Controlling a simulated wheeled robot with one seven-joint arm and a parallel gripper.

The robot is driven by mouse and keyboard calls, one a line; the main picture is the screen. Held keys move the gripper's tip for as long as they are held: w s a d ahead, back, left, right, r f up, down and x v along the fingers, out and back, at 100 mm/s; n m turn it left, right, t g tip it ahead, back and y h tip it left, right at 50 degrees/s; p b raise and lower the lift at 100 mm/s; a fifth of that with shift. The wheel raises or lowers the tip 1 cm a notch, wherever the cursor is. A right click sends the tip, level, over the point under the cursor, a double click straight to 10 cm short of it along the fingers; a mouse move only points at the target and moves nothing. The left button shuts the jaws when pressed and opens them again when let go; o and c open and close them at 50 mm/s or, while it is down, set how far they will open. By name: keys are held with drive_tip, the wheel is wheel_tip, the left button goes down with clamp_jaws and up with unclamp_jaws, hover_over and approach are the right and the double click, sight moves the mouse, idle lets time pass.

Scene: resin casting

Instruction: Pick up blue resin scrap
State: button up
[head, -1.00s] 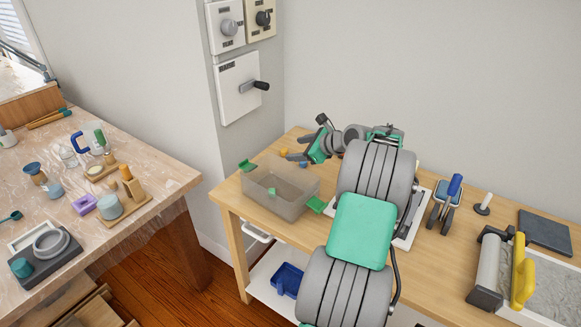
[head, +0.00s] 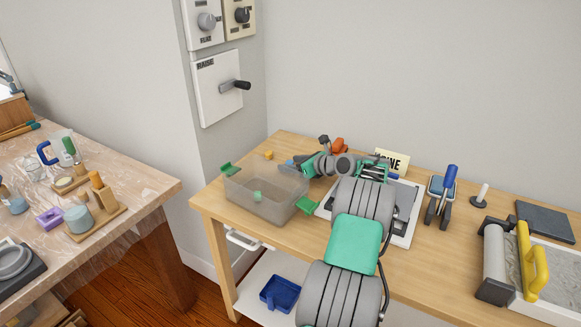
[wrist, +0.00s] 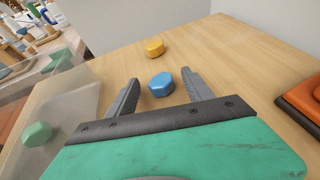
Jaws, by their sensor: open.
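The blue resin scrap (wrist: 161,84) is a small faceted lump lying on the wooden table in the wrist view. My gripper (wrist: 160,77) is open, with its two grey fingers on either side of the scrap and a gap visible around it. I cannot tell the exact height of the fingertips above the table. In the head view the scrap (head: 289,162) is a tiny blue patch at the fingertips, partly hidden by my gripper.
A yellow scrap (wrist: 154,47) lies just beyond the blue one. A clear bin (head: 265,208) holding a green piece (head: 257,196) stands close on the left. An orange object (wrist: 302,98) is close on the right. The wall (head: 420,80) rises behind the table.

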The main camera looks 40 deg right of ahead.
drive_tip(key=shift+r, duration=0.1)
drive_tip(key=shift+c, duration=0.6)
clamp_jaws()
drive_tip(key=shift+r, duration=0.1)
